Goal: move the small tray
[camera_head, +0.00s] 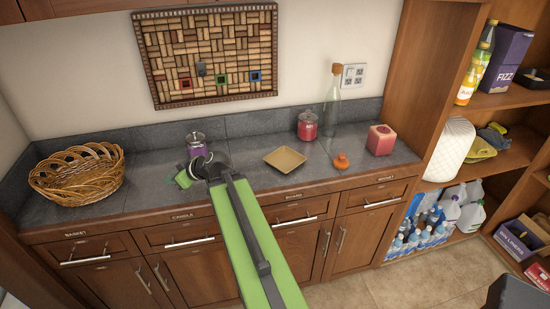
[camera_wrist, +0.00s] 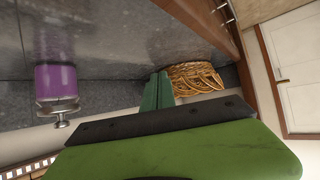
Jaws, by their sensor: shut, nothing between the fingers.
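The small tray (camera_head: 285,159) is a shallow tan square dish lying flat on the grey countertop, right of my arm in the head view. It looks empty. My gripper (camera_head: 184,178) is over the counter to the left of the tray, clearly apart from it. Its green fingers (camera_wrist: 157,92) show shut and empty in the wrist view. The tray is not in the wrist view.
A purple jar (camera_head: 196,145) stands just behind my gripper, and also shows in the wrist view (camera_wrist: 56,82). A wicker basket (camera_head: 78,177) is at left. A red jar (camera_head: 307,127), glass bottle (camera_head: 332,105), orange stopper-like object (camera_head: 341,161) and pink candle (camera_head: 380,140) surround the tray's right side.

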